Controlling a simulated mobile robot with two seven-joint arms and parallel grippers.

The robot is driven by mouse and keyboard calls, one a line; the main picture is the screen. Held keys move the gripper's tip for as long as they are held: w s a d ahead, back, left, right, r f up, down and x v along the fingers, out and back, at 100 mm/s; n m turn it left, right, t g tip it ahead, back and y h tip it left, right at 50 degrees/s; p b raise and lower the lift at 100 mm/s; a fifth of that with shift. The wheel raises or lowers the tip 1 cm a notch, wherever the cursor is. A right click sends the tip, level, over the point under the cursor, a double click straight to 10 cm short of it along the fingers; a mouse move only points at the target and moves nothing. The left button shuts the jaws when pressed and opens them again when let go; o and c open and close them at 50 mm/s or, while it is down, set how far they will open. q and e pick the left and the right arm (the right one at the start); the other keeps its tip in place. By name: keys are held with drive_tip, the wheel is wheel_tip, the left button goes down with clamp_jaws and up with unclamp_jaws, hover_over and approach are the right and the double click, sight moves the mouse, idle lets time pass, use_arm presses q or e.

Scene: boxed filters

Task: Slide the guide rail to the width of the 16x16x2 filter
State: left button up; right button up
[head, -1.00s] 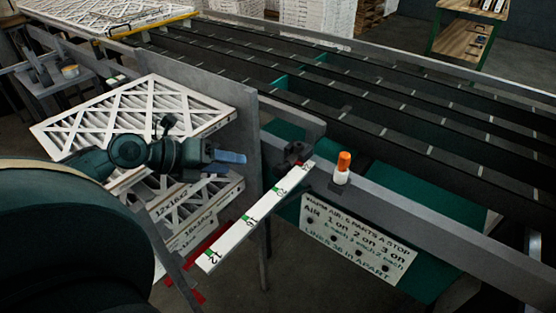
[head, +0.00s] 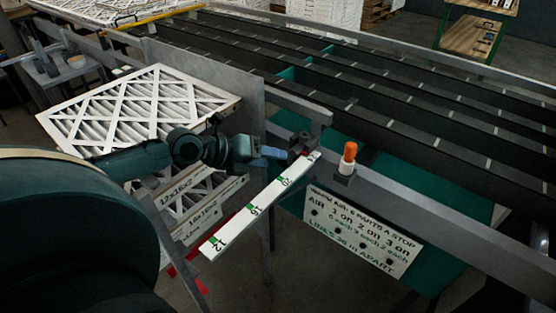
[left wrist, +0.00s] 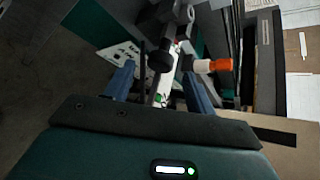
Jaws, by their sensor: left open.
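The guide rail appears to be the long grey upright plate (head: 200,85) beside the filters. At its near end is a dark clamp (head: 303,143) with a red part, at the far end of a white scale (head: 250,210) with green marks, 12 and 16 among them. My left gripper (head: 276,153) is open just left of the clamp. In the left wrist view, a black knob (left wrist: 160,58) shows beyond and between the open fingertips (left wrist: 160,78). My right gripper is not seen.
An orange-capped white bottle (head: 348,158) stands on the grey frame right of the clamp, close to my gripper. A printed sign (head: 362,230) hangs below it. Dark conveyor lanes (head: 400,115) run behind. Floor shows below the scale.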

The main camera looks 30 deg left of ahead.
sight(281, 161)
use_arm(q)
drive_tip(key=shift+x, duration=1.7)
drive_tip(key=shift+c, duration=0.5)
clamp_jaws()
